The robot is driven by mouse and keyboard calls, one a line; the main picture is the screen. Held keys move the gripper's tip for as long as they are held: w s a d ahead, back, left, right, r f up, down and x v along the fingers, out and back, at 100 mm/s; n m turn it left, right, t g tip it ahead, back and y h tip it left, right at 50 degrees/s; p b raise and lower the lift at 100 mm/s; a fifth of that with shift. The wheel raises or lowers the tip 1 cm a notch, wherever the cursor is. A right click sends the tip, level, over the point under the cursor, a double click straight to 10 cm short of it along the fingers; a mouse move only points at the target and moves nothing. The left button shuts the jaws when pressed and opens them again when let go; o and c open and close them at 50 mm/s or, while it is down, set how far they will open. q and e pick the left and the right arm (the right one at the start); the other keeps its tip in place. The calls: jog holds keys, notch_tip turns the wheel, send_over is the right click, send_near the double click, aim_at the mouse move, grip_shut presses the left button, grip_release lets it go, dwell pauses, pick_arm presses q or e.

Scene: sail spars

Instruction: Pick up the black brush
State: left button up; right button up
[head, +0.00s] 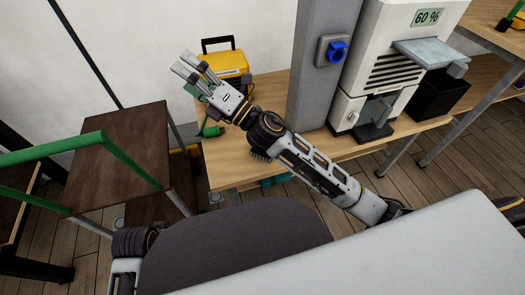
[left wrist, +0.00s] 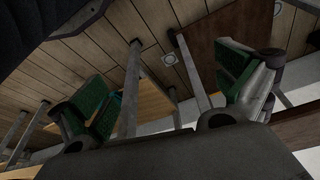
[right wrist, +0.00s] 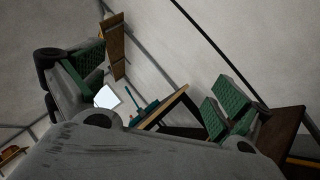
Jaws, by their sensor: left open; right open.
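A dark, bristly edge (head: 259,156) shows at the front of the wooden workbench (head: 232,172), just beside my right forearm. It may be the black brush, but the arm hides most of that spot and I cannot tell. My right gripper (head: 184,64) is raised at the left end of the bench, in front of the yellow toolbox, open and empty. Its spread green pads show in the right wrist view (right wrist: 155,88). My left gripper is outside the head view. In the left wrist view (left wrist: 172,98) its green pads are wide apart with nothing between them.
A yellow toolbox (head: 224,63) and a green object (head: 210,128) are at the bench's left end. A grey column (head: 320,60), a white machine (head: 385,70) and a black bin (head: 440,93) stand to the right. A dark table (head: 120,150) and green rail (head: 130,160) are left.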

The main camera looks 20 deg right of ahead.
jog(key=s+a+f+n+g+y, duration=0.25)
jog(key=s+a+n+g, duration=0.5)
jog(key=n+g, duration=0.75)
notch_tip(320, 180, down, 10)
jog(key=s+n+g+h, duration=0.2)
jog(key=n+h, duration=0.4)
jog(key=n, duration=0.4)
jog(key=w+d+f+n+h, duration=0.45)
jog(key=d+f+h, duration=0.35)
jog(key=d, duration=0.3)
pick_arm(q)
jog(key=shift+h, duration=0.4)
jog(key=d+f, duration=0.1)
jog(key=s+d+f, duration=0.1)
jog(key=f, duration=0.1)
jog(key=shift+s+d+b, duration=0.1)
jog(key=shift+d+b, duration=0.15)
jog(key=shift+b, duration=0.15)
pick_arm(e)
jog(key=w+d+h, duration=0.2)
jog(key=d+h, duration=0.1)
jog(key=d, duration=0.4)
jog(key=w+d+n+t+h, duration=0.1)
jog(key=w+d+h, duration=0.2)
jog(key=d, duration=0.4)
jog(key=shift+d, duration=0.3)
jog(key=shift+f, duration=0.1)
